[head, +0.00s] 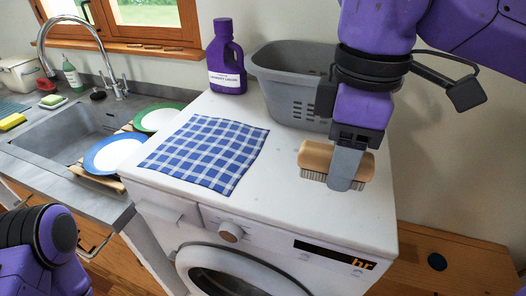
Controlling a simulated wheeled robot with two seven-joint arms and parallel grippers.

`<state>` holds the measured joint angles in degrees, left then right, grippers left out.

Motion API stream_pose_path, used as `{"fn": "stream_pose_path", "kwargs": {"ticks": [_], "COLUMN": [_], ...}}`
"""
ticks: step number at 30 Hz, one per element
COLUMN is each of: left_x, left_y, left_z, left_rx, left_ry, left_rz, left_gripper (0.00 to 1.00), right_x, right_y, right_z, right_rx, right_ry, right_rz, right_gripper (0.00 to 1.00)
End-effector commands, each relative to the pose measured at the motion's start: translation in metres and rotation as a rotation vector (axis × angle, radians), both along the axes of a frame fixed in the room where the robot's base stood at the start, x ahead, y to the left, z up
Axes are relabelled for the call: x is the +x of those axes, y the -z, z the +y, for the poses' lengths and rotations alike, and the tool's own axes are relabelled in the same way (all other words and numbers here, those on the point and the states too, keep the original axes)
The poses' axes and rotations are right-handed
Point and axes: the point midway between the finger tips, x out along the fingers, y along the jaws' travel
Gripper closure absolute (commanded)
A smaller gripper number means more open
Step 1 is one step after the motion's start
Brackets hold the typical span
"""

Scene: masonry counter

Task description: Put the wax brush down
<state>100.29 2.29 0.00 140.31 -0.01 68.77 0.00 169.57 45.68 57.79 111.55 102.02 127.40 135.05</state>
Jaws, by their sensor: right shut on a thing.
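The wax brush (315,158) has a tan wooden back and dark bristles pointing down. My right gripper (346,172) comes down from above and is shut on the brush near its right part. The brush is over the right side of the white washing machine top (270,200); I cannot tell whether the bristles touch it. One grey finger hides part of the brush. Part of my left arm shows at the lower left, but its gripper is out of view.
A blue checked cloth (207,152) lies left on the machine top. Behind stand a purple laundry bottle (226,62) and a grey basket (285,75). Plates on a rack and a sink (70,130) are at left. The machine top's front middle is clear.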

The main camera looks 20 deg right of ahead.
Motion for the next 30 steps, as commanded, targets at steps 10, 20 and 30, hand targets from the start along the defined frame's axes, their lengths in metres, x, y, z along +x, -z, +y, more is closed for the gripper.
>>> {"fn": "stream_pose_path", "kwargs": {"ticks": [10, 20, 30], "left_x": [-0.001, 0.000, 0.000], "left_y": [-0.020, -0.047, -0.055], "left_z": [0.000, 0.000, 0.000], "left_rx": [0.000, 0.000, 0.000], "left_ry": [0.000, 0.000, 0.000], "left_rz": [0.002, 0.001, 0.002], "left_gripper": [0.00, 0.00, 0.00], "right_x": [0.053, 0.123, 0.133], "right_y": [0.022, 0.086, 0.131], "right_z": [0.018, 0.036, 0.039], "right_rx": [-0.009, -0.002, 0.001], "right_ry": [0.004, -0.001, -0.001], "right_rz": [-0.005, 0.004, 0.001], "right_gripper": [0.78, 0.78, 0.78]}}
